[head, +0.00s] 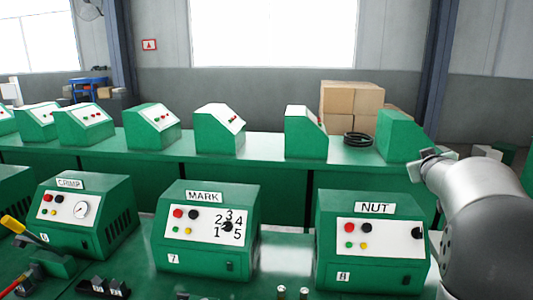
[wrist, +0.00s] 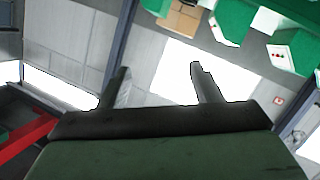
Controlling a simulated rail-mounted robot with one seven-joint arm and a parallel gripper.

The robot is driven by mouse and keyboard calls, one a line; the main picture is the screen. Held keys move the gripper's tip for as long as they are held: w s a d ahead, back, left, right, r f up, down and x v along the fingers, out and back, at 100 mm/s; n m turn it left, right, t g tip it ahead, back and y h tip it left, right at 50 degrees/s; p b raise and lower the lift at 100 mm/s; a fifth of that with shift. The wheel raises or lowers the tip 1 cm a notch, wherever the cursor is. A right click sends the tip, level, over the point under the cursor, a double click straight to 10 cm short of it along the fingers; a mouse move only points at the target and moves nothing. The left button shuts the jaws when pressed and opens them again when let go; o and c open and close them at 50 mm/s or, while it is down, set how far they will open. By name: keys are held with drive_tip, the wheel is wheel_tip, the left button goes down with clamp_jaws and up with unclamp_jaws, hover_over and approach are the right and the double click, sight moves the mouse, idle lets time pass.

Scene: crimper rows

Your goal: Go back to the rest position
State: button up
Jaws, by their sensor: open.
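My gripper (wrist: 158,70) shows in the wrist view with its two dark fingers spread well apart. Nothing is between them; only the wall and bright window show far behind. The wrist view is strongly tilted, with green machines at its upper right. In the head view my grey arm is raised at the right edge, beside the NUT machine (head: 374,275). The fingers cannot be made out clearly there.
The MARK machine (head: 205,255) and CRIMP machine (head: 85,240) stand left of the NUT machine on a green bench. A second row of green machines (head: 152,128) stands behind. Cardboard boxes (head: 352,98) and a black coil (head: 358,139) are at the back right.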

drive_tip(key=s+a+f+m+g+y, duration=0.1)
drive_tip(key=s+a+f+g+y, duration=0.15)
drive_tip(key=s+a+f, duration=0.55)
drive_tip(key=s+a+f+g+y, duration=0.1)
drive_tip(key=s+a+f+g, duration=0.4)
drive_tip(key=a, duration=0.6)
drive_tip(key=s+a+f+g+y, duration=0.1)
drive_tip(key=s+a+f, duration=0.2)
drive_tip(key=s, duration=0.4)
drive_tip(key=s+a+f+n+g+y, duration=0.1)
drive_tip(key=s+a+f+g, duration=0.1)
drive_tip(key=s+a+f, duration=0.2)
drive_tip(key=s+a+f+g+y, duration=0.1)
drive_tip(key=s+a+f+g, duration=0.1)
drive_tip(key=s+a+f, duration=0.2)
drive_tip(key=s+a, duration=0.3)
drive_tip(key=s, duration=0.5)
drive_tip(key=shift+y, duration=0.35)
